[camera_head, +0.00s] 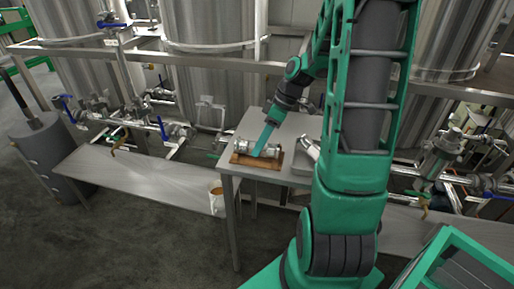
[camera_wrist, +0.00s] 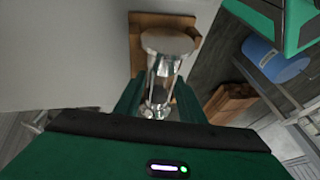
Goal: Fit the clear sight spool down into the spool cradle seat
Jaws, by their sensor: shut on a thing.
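The clear sight spool (camera_wrist: 163,72) has a see-through middle and round metal end flanges. My gripper (camera_wrist: 158,98) is shut on it, with one green finger on each side of the clear middle. In the head view the spool (camera_head: 243,147) lies roughly level across my gripper (camera_head: 258,152). The brown wooden spool cradle (camera_head: 243,160) is on the small metal table, directly under or behind the spool. The wooden cradle (camera_wrist: 190,27) also shows behind the far flange in the wrist view. The seat is mostly hidden by the spool, and I cannot tell whether they touch.
The small metal table (camera_head: 285,131) has a shiny metal part (camera_head: 311,148) right of the cradle. A long low bench (camera_head: 140,175) with a white cup (camera_head: 216,198) stands left. Steel tanks, rails and valve pipes are behind. A blue container (camera_wrist: 270,58) shows in the wrist view.

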